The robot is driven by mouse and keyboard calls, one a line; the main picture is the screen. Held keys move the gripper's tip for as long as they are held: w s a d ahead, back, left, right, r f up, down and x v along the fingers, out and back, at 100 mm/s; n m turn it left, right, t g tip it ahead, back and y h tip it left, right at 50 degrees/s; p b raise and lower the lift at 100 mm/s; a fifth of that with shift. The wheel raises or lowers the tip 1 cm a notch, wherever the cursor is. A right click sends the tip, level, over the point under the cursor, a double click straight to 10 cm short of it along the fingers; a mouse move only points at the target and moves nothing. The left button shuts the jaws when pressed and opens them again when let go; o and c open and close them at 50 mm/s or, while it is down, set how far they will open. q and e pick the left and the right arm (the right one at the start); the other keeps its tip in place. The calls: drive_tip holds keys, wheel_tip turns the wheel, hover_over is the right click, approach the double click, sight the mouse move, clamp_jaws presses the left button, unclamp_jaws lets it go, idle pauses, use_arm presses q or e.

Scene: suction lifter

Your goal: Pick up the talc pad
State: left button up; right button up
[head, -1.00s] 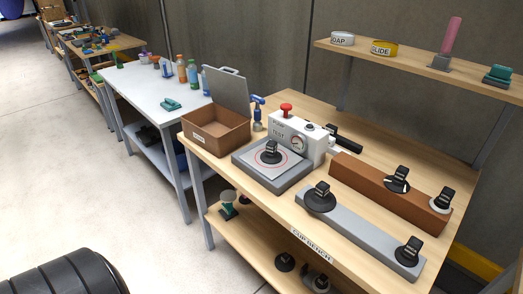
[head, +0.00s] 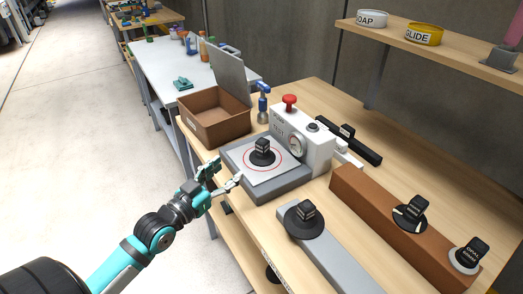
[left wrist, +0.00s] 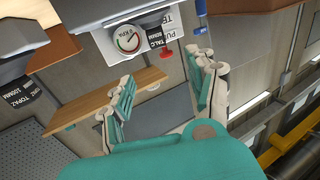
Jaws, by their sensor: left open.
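A black suction pad with a block handle (head: 263,152) stands upright on the white target sheet of the grey test plate (head: 282,190). In the left wrist view a dark label (left wrist: 156,41) in front of the tester appears to read TALC; it seems to be this pad's, and its disc is hard to make out. My left gripper (head: 225,177) is open and empty, at the plate's near left edge, short of the pad. Its spread fingers also show in the left wrist view (left wrist: 166,70). My right gripper is not in view.
The white pull tester (head: 318,152) with gauge and red knob (head: 289,101) stands behind the plate. An open brown box (head: 215,125) is to the left. Other pads stand on the grey rail (head: 345,262) and brown block (head: 375,208). A shelf (head: 440,52) hangs behind.

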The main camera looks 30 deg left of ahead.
sight(259, 144)
use_arm(q)
drive_tip(key=w, duration=0.3)
drive_tip(key=w+d+p, duration=0.1)
drive_tip(key=w, duration=0.2)
drive_tip(key=w+p, duration=0.1)
drive_tip(key=w, duration=0.3)
drive_tip(key=shift+d, duration=0.2)
drive_tip(key=shift+w+d, duration=0.1)
drive_tip(key=shift+w, duration=0.3)
drive_tip(key=w, duration=0.2)
drive_tip(key=w+d+p, duration=0.1)
drive_tip(key=w, duration=0.1)
drive_tip(key=shift+w, duration=0.55)
drive_tip(key=shift+s, duration=0.1)
drive_tip(key=shift+c, duration=0.3)
drive_tip(key=shift+c, duration=1)
drive_tip(key=c, duration=0.7)
clamp_jaws()
